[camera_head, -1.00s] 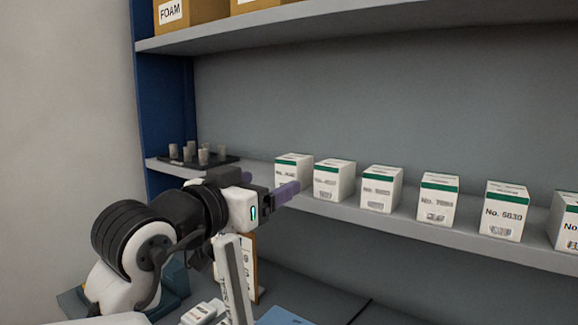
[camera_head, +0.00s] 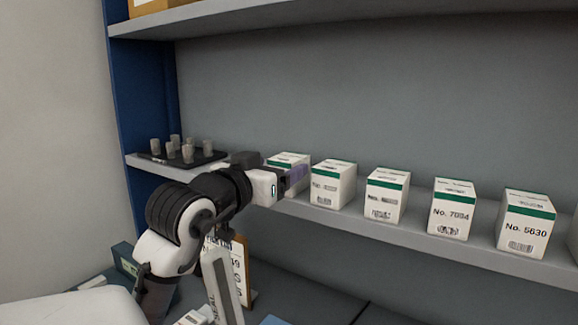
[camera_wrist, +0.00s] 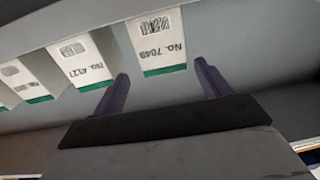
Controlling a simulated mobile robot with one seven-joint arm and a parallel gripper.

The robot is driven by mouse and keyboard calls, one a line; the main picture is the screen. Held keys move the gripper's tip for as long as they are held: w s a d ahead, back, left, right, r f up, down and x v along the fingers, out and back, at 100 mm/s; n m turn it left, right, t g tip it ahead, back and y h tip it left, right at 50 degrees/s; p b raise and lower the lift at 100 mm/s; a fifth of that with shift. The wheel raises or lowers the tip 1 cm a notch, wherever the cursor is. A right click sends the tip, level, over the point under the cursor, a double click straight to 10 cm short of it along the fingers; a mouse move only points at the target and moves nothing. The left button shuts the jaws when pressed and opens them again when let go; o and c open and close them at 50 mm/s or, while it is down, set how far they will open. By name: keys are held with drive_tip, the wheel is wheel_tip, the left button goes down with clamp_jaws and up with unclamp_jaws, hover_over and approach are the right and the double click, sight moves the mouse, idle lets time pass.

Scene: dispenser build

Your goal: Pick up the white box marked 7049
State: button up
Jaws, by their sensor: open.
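The white box marked No. 7049 (camera_wrist: 160,42) has a green band and shows upside down in the wrist view. My gripper (camera_wrist: 163,84) is open, with its two purple fingers apart and pointing at this box. The box lies between the fingers' directions, with nothing held. In the head view the leftmost box (camera_head: 288,158) on the shelf matches it, but my gripper (camera_head: 298,177) covers most of its front and its number cannot be read there.
A similar box marked 4127 (camera_wrist: 84,58) stands beside it. More boxes, such as 7094 (camera_head: 452,212) and 5630 (camera_head: 526,222), line the grey shelf (camera_head: 420,240). A dark tray (camera_head: 210,157) with several cups sits left. A clipboard (camera_head: 240,262) stands below.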

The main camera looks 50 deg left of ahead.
sight(289, 156)
drive_tip(key=p+x, duration=0.2)
drive_tip(key=x, duration=0.1)
drive_tip(key=p+x, duration=0.1)
drive_tip(key=x, duration=0.1)
drive_tip(key=shift+w+a, duration=0.1)
drive_tip(key=shift+a, duration=0.25)
drive_tip(key=shift+w+a+f, duration=0.2)
drive_tip(key=shift+w, duration=0.25)
drive_tip(key=c, duration=1.2)
